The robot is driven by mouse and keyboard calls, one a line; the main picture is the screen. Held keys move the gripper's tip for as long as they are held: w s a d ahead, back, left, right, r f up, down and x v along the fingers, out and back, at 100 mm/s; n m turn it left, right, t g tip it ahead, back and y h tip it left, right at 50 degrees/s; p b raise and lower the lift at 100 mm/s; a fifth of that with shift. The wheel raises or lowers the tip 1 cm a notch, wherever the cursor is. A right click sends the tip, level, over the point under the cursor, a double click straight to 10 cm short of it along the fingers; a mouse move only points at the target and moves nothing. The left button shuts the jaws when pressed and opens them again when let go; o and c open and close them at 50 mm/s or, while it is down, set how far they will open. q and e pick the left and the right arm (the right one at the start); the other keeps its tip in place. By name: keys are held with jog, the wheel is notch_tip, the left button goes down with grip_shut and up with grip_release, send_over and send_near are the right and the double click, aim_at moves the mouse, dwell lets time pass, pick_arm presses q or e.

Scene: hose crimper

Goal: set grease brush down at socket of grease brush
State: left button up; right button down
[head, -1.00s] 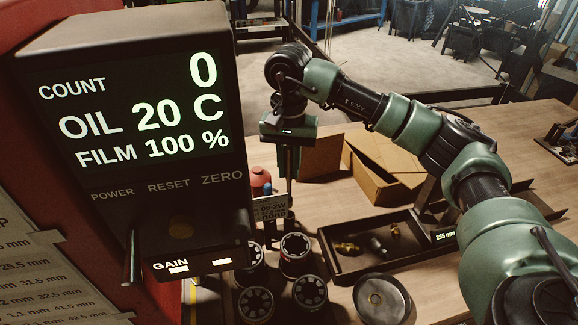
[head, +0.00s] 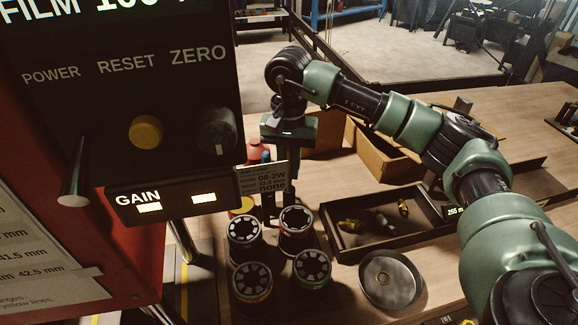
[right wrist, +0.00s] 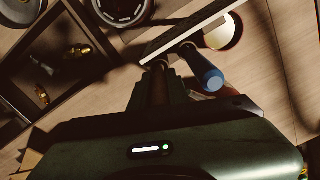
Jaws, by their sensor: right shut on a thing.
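My right gripper (head: 288,160) points down behind a small printed card (head: 262,180), left of the open tray. In the right wrist view its dark fingers (right wrist: 159,80) are shut on the grease brush, which is mostly hidden between and below them. A blue-ended piece (right wrist: 207,75) shows just right of the fingers; I cannot tell whether it belongs to the brush. A yellow-rimmed round pot (head: 243,205) shows partly behind the card. I cannot make out the brush's socket. My left gripper is not in view.
The dark control box (head: 150,100) stands close on the left. Several round slotted dies (head: 296,220) stand in a holder below the card. A tray (head: 345,248) with small fittings and a round metal dish (head: 390,279) are to the right. A cardboard box (head: 375,158) is behind.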

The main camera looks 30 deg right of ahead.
jog(key=shift+f+b, duration=0.4)
jog(key=shift+f, duration=0.05)
jog(key=c, duration=1.3)
grip_release()
jog(key=shift+r, duration=0.2)
